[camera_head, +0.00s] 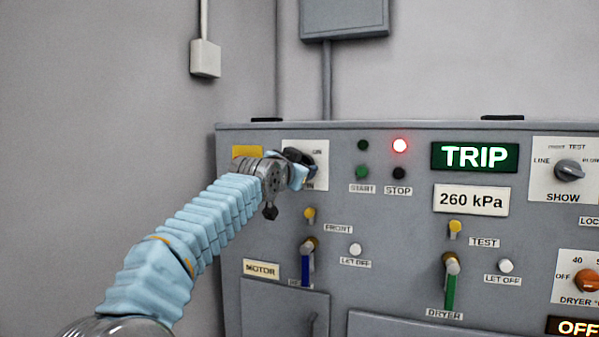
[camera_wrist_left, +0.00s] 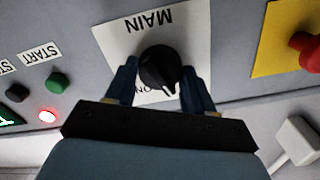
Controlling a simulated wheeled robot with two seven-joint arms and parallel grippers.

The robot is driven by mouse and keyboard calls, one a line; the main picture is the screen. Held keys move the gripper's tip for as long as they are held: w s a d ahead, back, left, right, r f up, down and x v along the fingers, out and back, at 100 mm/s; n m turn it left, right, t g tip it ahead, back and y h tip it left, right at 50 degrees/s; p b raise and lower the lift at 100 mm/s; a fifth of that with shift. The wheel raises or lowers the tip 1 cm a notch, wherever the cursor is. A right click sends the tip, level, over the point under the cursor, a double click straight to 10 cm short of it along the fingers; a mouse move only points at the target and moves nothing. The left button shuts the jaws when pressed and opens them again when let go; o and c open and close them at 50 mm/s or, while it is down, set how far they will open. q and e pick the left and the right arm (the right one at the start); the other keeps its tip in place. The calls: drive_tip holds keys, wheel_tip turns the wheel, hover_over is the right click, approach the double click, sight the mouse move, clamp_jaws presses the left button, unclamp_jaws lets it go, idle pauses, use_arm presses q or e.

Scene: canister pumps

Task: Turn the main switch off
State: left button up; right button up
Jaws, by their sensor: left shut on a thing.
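The main switch is a black round knob (camera_wrist_left: 158,62) with a white pointer line, on a white plate (camera_wrist_left: 112,38) marked MAIN. In the left wrist view, which sees the panel upside down, the pointer aims at the bottom, just right of the partly covered ON letters. My left gripper (camera_wrist_left: 159,72) has one blue finger on each side of the knob and is shut on it. In the head view, my left gripper (camera_head: 303,172) covers much of the switch and plate (camera_head: 321,148). Any OFF mark is hidden. My right gripper is out of view.
A red knob (camera_wrist_left: 308,50) on a yellow plate (camera_wrist_left: 272,42) is beside the switch. The TRIP display (camera_head: 474,157) is lit. Levers (camera_head: 450,280) stick out below.

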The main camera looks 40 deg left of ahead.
use_arm(q)
drive_tip(key=n+b, duration=0.1)
drive_tip(key=n, duration=0.3)
drive_tip(key=shift+f+n, duration=0.15)
drive_tip(key=shift+n, duration=0.15)
idle(0.5)
drive_tip(key=o, duration=1)
drive_tip(key=shift+o, duration=0.2)
drive_tip(key=b+v, duration=0.3)
drive_tip(key=v, duration=1.1)
drive_tip(key=shift+b, duration=0.35)
drive_tip(key=shift+w, duration=0.1)
